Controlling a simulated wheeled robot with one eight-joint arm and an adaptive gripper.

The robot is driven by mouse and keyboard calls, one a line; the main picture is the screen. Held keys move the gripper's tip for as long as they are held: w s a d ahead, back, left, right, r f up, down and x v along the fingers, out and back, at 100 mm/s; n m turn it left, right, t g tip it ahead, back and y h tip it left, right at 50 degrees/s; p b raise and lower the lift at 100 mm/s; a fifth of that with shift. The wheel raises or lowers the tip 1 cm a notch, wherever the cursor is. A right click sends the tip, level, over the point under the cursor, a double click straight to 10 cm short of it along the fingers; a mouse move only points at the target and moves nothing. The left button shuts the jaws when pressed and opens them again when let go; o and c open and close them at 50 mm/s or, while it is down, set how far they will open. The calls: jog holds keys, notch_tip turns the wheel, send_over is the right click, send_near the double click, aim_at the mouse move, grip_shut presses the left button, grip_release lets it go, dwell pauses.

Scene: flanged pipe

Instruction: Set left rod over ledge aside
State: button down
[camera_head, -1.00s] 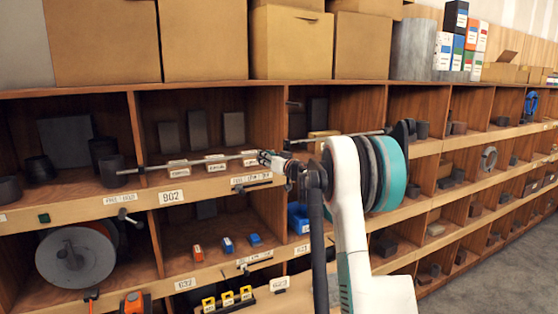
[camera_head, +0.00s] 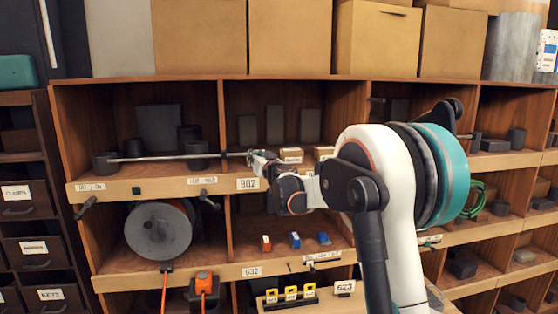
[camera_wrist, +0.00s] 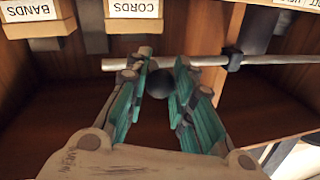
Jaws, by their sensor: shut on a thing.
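The long grey rod (camera_head: 150,158) runs level along the front of the upper shelf compartments, above the ledge (camera_head: 150,188). My gripper (camera_head: 254,158) is at the rod's right end, and its closed fingers are hard to make out there. In the wrist view the teal fingers of my gripper (camera_wrist: 164,68) meet the rod (camera_wrist: 275,60), which crosses at the fingertips. A dark collar sits on the rod to the right of the fingers. A dark round thing (camera_wrist: 160,83) shows between the fingers; I cannot tell what it is.
Dark cylinders (camera_head: 189,138) and upright blocks (camera_head: 275,125) stand in the upper compartments. A grey reel (camera_head: 158,231) is below the ledge. Black handles (camera_head: 86,207) stick out from the ledge front. Drawers (camera_head: 28,200) stand at the left. My arm hides part of the shelf.

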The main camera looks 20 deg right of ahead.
jog(key=shift+w+a, duration=0.25)
jog(key=shift+a, duration=0.75)
jog(key=shift+w+a, duration=0.2)
jog(key=shift+a, duration=0.8)
jog(key=c, duration=1.3)
grip_release()
jog(key=shift+c, duration=0.2)
jog(key=s, duration=1.2)
jog(key=shift+a, duration=0.2)
